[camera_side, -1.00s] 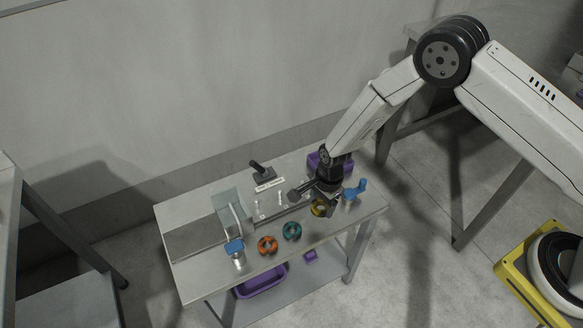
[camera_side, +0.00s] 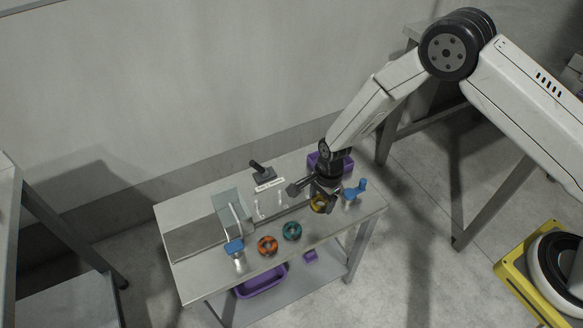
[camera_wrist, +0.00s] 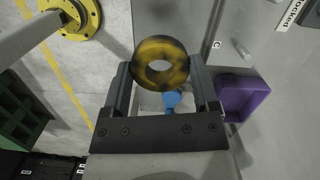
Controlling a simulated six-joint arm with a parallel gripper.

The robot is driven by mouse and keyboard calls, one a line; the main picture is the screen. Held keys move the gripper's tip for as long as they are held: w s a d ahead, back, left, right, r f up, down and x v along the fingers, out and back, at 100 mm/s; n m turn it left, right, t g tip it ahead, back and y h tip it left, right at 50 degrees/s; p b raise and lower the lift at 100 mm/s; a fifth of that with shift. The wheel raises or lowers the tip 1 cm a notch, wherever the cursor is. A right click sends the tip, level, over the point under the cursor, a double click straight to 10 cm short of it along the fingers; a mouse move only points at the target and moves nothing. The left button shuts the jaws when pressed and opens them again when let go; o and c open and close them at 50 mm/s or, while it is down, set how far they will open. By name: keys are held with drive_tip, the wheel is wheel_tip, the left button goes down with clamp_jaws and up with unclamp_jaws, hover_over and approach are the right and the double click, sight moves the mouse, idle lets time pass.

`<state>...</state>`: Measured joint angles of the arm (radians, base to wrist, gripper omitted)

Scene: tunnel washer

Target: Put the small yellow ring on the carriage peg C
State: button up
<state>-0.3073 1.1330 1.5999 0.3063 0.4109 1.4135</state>
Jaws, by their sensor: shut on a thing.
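The small yellow ring (camera_side: 317,204) with dark patches is between the fingers of my gripper (camera_side: 322,200), above the right part of the bench. In the wrist view the yellow ring (camera_wrist: 160,48) is gripped across its sides by both fingers, its open hole showing. The carriage peg C (camera_wrist: 241,50) stands on the grey surface beside its "C" label, to the right of the ring and apart from it. In the side view upright pegs show left of my gripper, but their letters are too small to read.
An orange ring (camera_side: 267,246) and a teal ring (camera_side: 292,231) lie at the bench's front. A blue-topped part (camera_side: 353,192) stands close right of my gripper; another (camera_side: 235,247) is front left. A purple bin (camera_side: 345,164) is behind. A clear guard (camera_side: 228,209) stands left.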

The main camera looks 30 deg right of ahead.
drive_tip(key=shift+w+d+r+m+t, duration=0.25)
drive_tip(key=shift+w+m, duration=0.75)
drive_tip(key=shift+w, duration=1.05)
drive_tip(key=shift+w+d+r+m+g, duration=0.1)
drive_tip(key=shift+w+d+m, duration=0.25)
drive_tip(key=shift+w+m, duration=1.2)
drive_tip(key=shift+w+d+r+m+t, duration=0.15)
drive_tip(key=shift+w+d+m, duration=0.25)
drive_tip(key=shift+w, duration=2.2)
drive_tip(key=shift+a+f, duration=0.15)
drive_tip(key=shift+f, duration=2.55)
drive_tip(key=shift+f, duration=1.75)
drive_tip(key=o, duration=1.1)
drive_tip(key=shift+r, duration=0.15)
